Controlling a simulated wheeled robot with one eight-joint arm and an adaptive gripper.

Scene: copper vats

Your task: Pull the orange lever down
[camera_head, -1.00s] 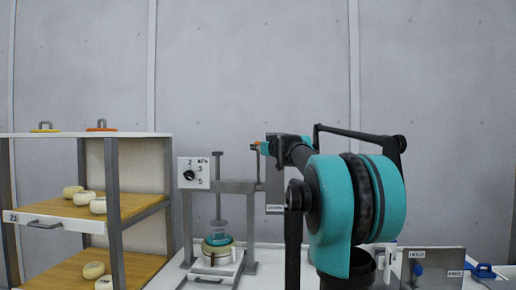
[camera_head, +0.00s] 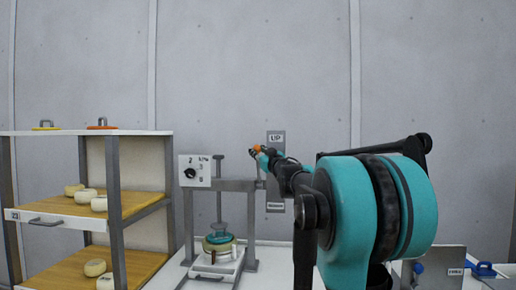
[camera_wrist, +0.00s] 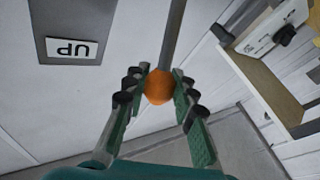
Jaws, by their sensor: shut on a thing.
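The orange lever shows in the wrist view as a round orange knob (camera_wrist: 159,88) on the end of a grey rod (camera_wrist: 173,35). The lever's rod and pivot are mostly hidden in the head view.
A press frame (camera_head: 222,186) with a dial box (camera_head: 195,172) stands left of my gripper, over a round cheese mould (camera_head: 219,243). A shelf rack (camera_head: 112,200) with several cheeses is at the left. A grey panel with blue handles (camera_head: 440,262) is at lower right.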

